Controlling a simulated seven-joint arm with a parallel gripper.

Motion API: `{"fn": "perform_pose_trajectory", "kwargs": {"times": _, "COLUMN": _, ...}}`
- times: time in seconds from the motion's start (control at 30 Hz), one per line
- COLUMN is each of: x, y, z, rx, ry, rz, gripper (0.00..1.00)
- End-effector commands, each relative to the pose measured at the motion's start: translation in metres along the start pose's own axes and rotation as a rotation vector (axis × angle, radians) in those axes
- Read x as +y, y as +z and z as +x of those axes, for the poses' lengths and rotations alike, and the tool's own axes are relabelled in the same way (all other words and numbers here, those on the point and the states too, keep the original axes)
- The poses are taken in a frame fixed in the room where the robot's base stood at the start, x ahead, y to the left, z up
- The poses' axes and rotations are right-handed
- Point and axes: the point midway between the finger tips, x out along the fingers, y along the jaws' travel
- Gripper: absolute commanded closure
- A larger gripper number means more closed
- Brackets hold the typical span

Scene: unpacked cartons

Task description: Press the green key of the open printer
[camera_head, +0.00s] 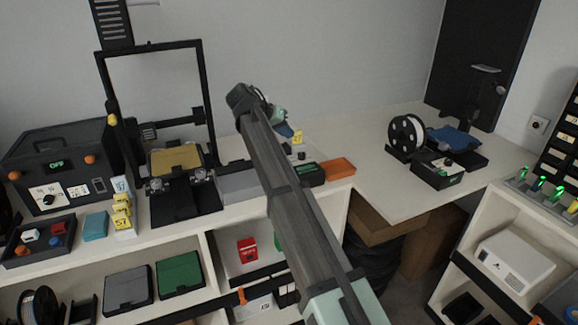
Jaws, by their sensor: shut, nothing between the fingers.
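An open-frame printer (205,95) with a tan bed (176,158) stands on the bench at left. A second, smaller open printer (472,115) with a blue bed (452,138) stands at far right. A dark control box (438,174) with small green marks sits in front of it. Another dark box (311,175) with a dim green part lies just right of my arm. I cannot make out a green key clearly on either. My gripper (287,130) is small, shut and empty, held above the bench between the printers. My arm hides the bench behind it.
A black power box (60,160) with orange knobs is at far left. A grey box (238,186) and an orange tray (338,168) flank my arm. A white spool (406,138) stands at right. Bare bench (360,130) lies between my gripper and the spool.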

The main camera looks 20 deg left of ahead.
Motion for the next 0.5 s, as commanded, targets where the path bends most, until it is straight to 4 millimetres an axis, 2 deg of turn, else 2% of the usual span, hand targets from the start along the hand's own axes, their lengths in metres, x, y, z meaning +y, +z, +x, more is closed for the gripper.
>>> {"fn": "perform_pose_trajectory", "kwargs": {"times": 0.5, "x": -0.023, "y": 0.024, "z": 0.033, "rx": 0.0, "ry": 0.0, "rz": -0.001, "gripper": 1.0}}
